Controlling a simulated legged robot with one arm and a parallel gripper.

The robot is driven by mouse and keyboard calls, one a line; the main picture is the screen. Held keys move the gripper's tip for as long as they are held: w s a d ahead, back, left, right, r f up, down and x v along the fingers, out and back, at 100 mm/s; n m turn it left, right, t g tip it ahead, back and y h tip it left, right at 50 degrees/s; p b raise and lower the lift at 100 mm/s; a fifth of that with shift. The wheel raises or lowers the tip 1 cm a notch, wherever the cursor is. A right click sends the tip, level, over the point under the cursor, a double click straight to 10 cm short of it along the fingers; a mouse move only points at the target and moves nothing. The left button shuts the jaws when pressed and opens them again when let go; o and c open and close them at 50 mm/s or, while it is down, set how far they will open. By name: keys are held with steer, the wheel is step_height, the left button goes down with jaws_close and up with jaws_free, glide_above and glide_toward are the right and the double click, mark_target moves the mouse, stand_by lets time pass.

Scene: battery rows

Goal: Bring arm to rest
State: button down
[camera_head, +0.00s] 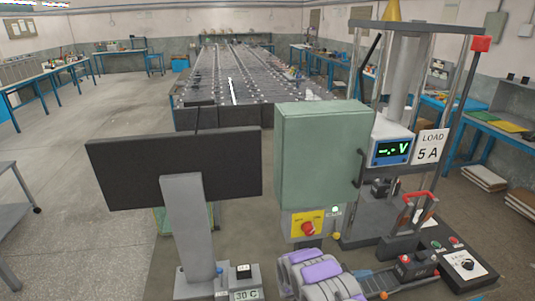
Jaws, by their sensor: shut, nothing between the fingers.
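I cannot make out my gripper or its fingertips in the head view. A grey shape with purple pads (320,271) shows at the bottom edge, right of the middle. It is cut off by the frame, and I cannot tell whether it is part of my arm.
A test bench holds a dark screen (125,172), a green cabinet (318,155), a voltage display (391,151) and a control box (468,263). Battery rows (232,75) stretch behind. Blue-legged tables (45,75) line the walls.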

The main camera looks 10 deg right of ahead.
steer(key=s+a+r+m+g+y, duration=0.1)
steer(key=s+r+m+g+y, duration=0.25)
steer(key=s+r+m, duration=0.6)
steer(key=s+a+r+m+g+y, duration=0.2)
steer(key=s+r+g, duration=0.35)
steer(key=r, duration=0.85)
steer(key=s+a+r+m+t+y, duration=0.2)
steer(key=s+a+y, duration=0.4)
steer(key=s+a, duration=0.6)
steer(key=s+a+r+m+t+y, duration=0.3)
steer(key=s+a+y, duration=0.3)
steer(key=s+a, duration=0.6)
steer(key=a+m+t, duration=0.1)
steer(key=a, duration=0.2)
steer(key=shift+s+a+r+m+t, duration=0.15)
steer(key=shift+a+r+m+t, duration=0.1)
steer(key=shift+m+t, duration=0.15)
steer(key=shift+d+y, duration=0.1)
steer(key=shift+y, duration=0.15)
